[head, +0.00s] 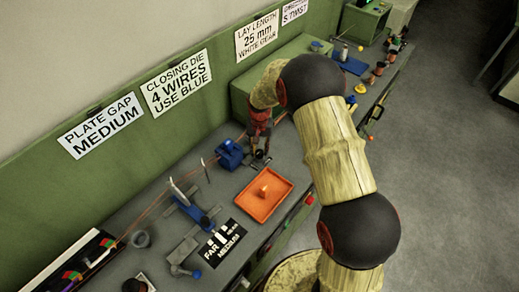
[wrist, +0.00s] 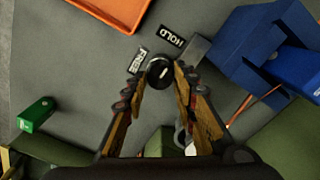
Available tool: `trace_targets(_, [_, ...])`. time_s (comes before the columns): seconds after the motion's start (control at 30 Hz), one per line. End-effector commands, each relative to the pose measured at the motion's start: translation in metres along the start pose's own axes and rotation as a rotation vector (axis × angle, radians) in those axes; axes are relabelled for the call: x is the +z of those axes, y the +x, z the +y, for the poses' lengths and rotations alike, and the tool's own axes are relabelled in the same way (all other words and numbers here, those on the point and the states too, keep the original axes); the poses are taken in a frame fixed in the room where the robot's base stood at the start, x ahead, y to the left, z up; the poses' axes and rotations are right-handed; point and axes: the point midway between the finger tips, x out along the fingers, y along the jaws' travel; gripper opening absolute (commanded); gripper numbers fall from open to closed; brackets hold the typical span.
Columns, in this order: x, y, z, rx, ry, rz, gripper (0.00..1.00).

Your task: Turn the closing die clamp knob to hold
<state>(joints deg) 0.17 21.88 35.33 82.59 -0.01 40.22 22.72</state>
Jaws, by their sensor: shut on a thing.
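The black round clamp knob (wrist: 159,71) with a short white mark shows in the wrist view. It sits between the tips of my gripper (wrist: 158,78), which is shut on it. The FREE label (wrist: 138,60) is just up and left of the knob, and the HOLD label (wrist: 172,37) is above it. The blue die block (wrist: 250,50) is right of the knob, with a grey bar (wrist: 196,50) at its near side. In the head view my gripper (head: 259,158) is down beside the blue block (head: 230,155); the knob is hidden there.
An orange tray (head: 285,188) lies on the bench in front of the blue block. Copper-coloured wires (head: 180,182) run along the bench to the block. A small green block (wrist: 36,114) lies left in the wrist view. A green wall with signs (head: 179,82) stands behind.

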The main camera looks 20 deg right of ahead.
Motion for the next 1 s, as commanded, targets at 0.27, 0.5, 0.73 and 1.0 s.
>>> trace_targets(0.27, [-0.0005,-0.0003,-0.0002,-0.001,0.012,0.001,0.03])
trace_targets(0.5, [-0.0004,-0.0003,-0.0003,-0.001,0.011,0.001,0.31])
trace_targets(0.73, [-0.0002,-0.0002,-0.0002,0.0,0.01,0.001,0.44])
trace_targets(1.0, [-0.0001,-0.0001,-0.0001,0.0,0.01,0.0,0.46])
